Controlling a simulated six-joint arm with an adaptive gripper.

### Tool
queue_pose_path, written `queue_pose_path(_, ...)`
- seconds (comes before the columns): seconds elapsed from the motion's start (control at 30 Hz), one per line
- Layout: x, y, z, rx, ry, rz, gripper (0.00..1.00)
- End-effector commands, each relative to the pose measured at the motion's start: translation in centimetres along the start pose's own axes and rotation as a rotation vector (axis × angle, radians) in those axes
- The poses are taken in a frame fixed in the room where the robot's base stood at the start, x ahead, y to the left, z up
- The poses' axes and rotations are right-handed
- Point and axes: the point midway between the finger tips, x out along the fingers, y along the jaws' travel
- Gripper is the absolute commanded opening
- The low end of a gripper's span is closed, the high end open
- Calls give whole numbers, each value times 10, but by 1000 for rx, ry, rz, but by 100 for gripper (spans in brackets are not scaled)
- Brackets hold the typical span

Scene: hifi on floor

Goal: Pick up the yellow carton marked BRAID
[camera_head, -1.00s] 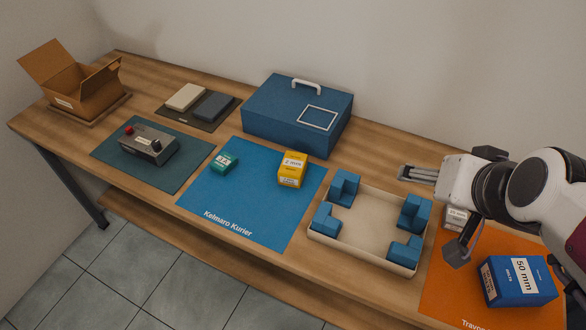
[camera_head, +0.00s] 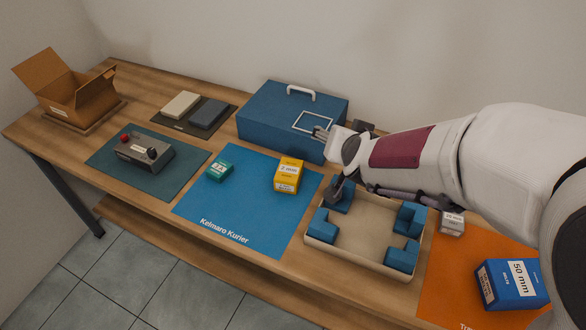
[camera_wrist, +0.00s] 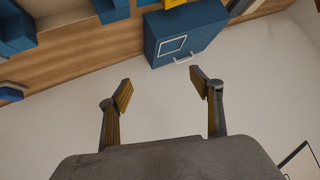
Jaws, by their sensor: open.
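The yellow carton (camera_head: 288,176) stands on the blue mat (camera_head: 240,218), near its right edge, with a white label reading "2 mm"; the word BRAID is too small to read. In the wrist view a yellow patch (camera_wrist: 172,2), likely the same carton, is cut off by the top edge. My gripper (camera_head: 328,162) is open and empty, to the right of the carton and apart from it, by the blue box's right end. The wrist view shows its two fingers (camera_wrist: 163,90) spread with nothing between them.
A blue box with a handle (camera_head: 270,112) stands behind the mat. A small green carton (camera_head: 220,167) is left of the yellow one. A cream tray (camera_head: 350,262) with blue corner blocks lies right. A blue 50 mm carton (camera_head: 512,284) rests on the orange mat (camera_head: 440,290).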

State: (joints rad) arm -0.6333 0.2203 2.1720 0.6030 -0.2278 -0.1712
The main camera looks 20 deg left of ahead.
Motion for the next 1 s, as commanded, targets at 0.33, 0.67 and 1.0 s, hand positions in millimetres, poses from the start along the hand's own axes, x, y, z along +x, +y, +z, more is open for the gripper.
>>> queue_pose_path(0.33,59,-36,36,-21,64,35,65)
queue_pose_path(0.67,102,-61,81,-63,135,93,65)
queue_pose_path(1.0,130,-77,138,-135,217,166,65)
